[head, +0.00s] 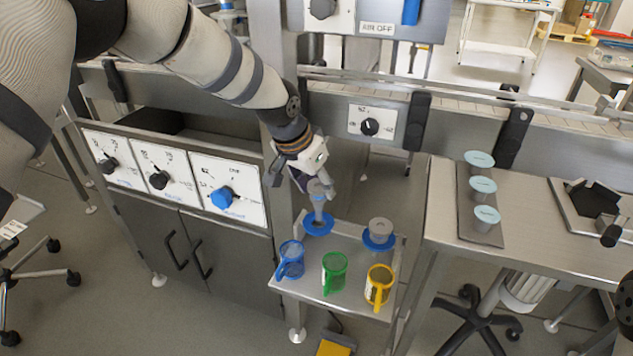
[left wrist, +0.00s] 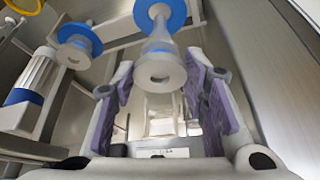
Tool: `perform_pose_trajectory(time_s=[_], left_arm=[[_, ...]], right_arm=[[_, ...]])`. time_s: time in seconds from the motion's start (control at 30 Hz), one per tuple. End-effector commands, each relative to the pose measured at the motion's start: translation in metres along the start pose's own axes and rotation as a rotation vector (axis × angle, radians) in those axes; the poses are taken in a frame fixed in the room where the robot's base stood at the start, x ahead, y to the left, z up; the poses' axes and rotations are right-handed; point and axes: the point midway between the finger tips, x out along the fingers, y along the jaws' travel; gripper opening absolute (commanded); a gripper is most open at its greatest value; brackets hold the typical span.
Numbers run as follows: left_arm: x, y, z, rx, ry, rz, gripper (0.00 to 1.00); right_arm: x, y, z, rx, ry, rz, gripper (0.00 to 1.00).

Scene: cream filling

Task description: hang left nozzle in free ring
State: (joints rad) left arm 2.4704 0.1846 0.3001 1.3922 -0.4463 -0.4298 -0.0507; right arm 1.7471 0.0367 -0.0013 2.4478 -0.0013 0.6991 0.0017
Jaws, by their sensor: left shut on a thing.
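My left gripper (head: 316,180) is shut on a grey translucent nozzle (head: 319,199), held upright over the back left of the small steel shelf. A blue ring (head: 318,228) is at the nozzle's lower end. The left wrist view shows the held nozzle (left wrist: 160,70) between the purple finger pads, with the blue ring (left wrist: 170,14) around or just beyond its narrow end; I cannot tell if it rests in the ring. A second nozzle (head: 380,228) stands in another blue ring (head: 379,243) to the right; it also shows in the left wrist view (left wrist: 75,50). My right gripper is not in view.
Blue (head: 290,262), green (head: 334,272) and yellow (head: 379,287) jugs stand along the shelf's front. A control panel (head: 228,192) with knobs is at left. The steel table (head: 445,215) at right carries several pale-blue-topped cups (head: 487,214).

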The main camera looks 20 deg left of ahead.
Motion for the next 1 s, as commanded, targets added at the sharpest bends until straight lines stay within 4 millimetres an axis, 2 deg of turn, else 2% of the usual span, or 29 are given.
perform_pose_trajectory(time_s=[0.6,1.0], left_arm=[[0.002,0.0,0.001,0.0,0.001,0.0,0.06],[0.013,0.0,0.006,0.0,-0.001,0.001,0.06]], right_arm=[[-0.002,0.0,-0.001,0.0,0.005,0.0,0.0],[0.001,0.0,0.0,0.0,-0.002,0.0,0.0]])
